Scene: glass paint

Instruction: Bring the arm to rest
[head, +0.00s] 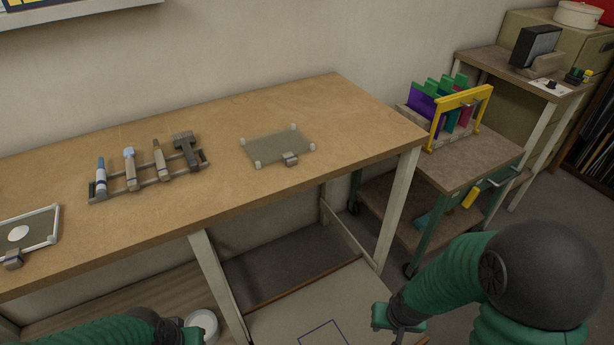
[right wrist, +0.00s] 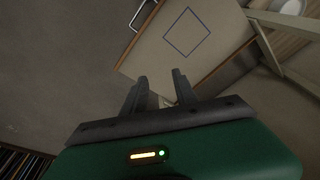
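My right arm (head: 455,275) comes in at the lower right of the head view, bent downward in front of the table's right leg. My right gripper (right wrist: 158,88) shows in the right wrist view with its two fingers apart and nothing between them. It is above a low board with a blue square outline (right wrist: 186,33). In the head view only part of this gripper (head: 398,325) shows at the bottom edge.
The wooden table (head: 340,110) holds a tool rack (head: 150,182), a grey-green panel with white corners (head: 277,147) and a framed plate (head: 40,228). A cart (head: 470,165) with coloured sheets in a rack (head: 450,110) stands to the right. A white round container (head: 203,322) is below the table.

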